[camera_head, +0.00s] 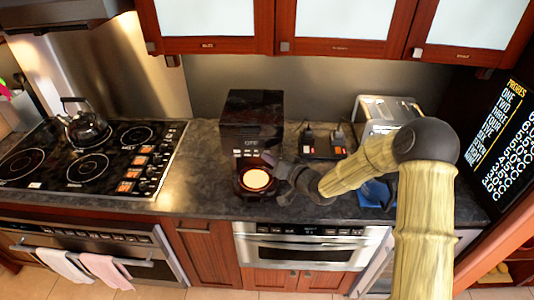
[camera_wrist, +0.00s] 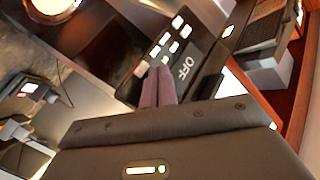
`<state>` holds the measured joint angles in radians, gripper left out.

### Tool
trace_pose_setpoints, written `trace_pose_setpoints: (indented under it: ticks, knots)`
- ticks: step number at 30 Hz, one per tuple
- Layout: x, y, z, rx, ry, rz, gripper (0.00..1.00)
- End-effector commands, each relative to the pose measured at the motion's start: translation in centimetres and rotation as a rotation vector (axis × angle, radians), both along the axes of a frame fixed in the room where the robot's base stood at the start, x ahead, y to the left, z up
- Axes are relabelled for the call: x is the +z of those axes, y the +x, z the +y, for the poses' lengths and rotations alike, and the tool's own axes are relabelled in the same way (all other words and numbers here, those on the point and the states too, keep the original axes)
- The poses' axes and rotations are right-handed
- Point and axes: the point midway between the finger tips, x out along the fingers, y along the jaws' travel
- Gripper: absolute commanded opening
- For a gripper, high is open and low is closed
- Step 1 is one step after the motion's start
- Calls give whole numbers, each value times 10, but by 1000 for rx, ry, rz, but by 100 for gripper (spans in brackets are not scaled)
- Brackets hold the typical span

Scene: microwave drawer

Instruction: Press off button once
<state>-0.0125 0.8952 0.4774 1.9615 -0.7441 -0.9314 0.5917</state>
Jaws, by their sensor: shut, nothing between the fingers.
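A black countertop appliance (camera_head: 254,106) stands against the back wall, with the word OFF and small white buttons on its front. In the wrist view the OFF label (camera_wrist: 186,67) is large, beside a cluster of several white buttons (camera_wrist: 170,40). I cannot tell which button the label belongs to. My gripper (camera_head: 270,160) reaches in from the right, in front of the appliance. Its fingers (camera_wrist: 158,72) are together and empty, with the tips close to the lowest white button (camera_wrist: 142,69). Whether they touch it I cannot tell.
A glowing round disc (camera_head: 257,179) lies just below the buttons. A black stove (camera_head: 75,150) with a kettle (camera_head: 84,124) is at left. Cabinets (camera_head: 345,32) hang above. An oven (camera_head: 300,246) is below.

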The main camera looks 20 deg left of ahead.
Motion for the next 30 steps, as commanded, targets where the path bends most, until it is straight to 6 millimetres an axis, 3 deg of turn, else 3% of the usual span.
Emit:
trace_pose_setpoints:
  ticks: [18, 30]
  knots:
    - [0, -13, -3, 1, 1, 0, 0]
    - [-1, -43, -10, 1, 0, 0, 0]
